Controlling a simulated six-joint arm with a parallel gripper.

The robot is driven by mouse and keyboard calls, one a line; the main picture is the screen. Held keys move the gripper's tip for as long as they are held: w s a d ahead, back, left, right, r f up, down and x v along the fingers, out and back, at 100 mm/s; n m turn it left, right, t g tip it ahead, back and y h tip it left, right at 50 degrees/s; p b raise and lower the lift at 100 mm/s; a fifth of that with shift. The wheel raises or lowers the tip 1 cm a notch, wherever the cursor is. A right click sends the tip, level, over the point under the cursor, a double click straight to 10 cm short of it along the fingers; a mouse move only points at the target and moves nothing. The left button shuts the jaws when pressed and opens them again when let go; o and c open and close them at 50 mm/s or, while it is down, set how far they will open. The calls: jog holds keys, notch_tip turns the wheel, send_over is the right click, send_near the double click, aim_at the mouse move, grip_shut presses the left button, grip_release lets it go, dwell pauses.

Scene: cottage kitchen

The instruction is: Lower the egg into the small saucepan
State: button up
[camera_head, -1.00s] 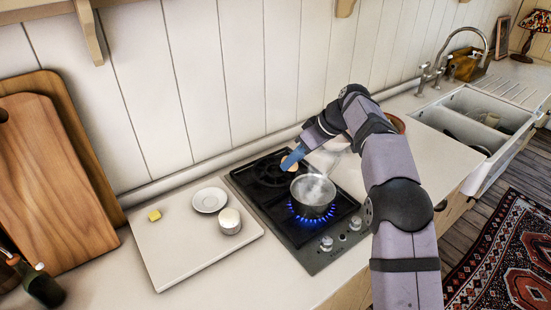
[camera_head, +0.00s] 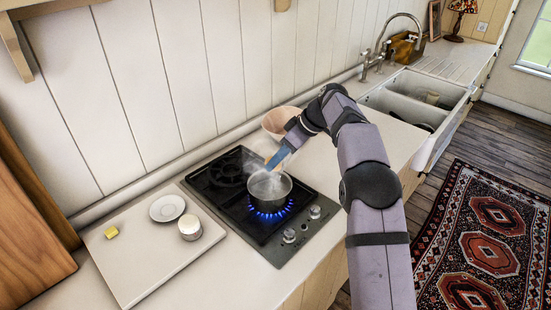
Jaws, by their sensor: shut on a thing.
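The small saucepan (camera_head: 271,198) stands on the lit front burner, with blue flames under it and steam over its mouth. My gripper (camera_head: 274,160) reaches in from the right with its blue fingers angled down to the left. It is shut on the egg (camera_head: 268,161), of which only a small tan part shows at the fingertips. In the picture the egg lies just above the pan's far rim, seen through steam. The exact height of the egg over the water is hard to tell.
The black hob (camera_head: 222,183) has an empty back burner. A pale board (camera_head: 140,270) to the left holds a saucer (camera_head: 167,208), a white-topped round pot (camera_head: 190,228) and a yellow cube (camera_head: 111,232). A pinkish bowl (camera_head: 277,123) stands behind my gripper. The sink (camera_head: 410,95) is farther right.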

jog(key=shift+a+p, duration=0.25)
jog(key=shift+p, duration=0.05)
jog(key=shift+w+a, duration=0.15)
jog(key=shift+a, duration=0.2)
jog(key=shift+f, duration=0.1)
dwell(0.5)
notch_tip(320, 180, down, 7)
jog(key=b, duration=0.4)
jog(key=shift+b, duration=0.35)
dwell(0.6)
jog(key=shift+f+b, duration=1.85)
jog(key=shift+f, duration=0.55)
dwell(2.0)
jog(key=o, duration=0.8)
jog(key=shift+r, duration=0.1)
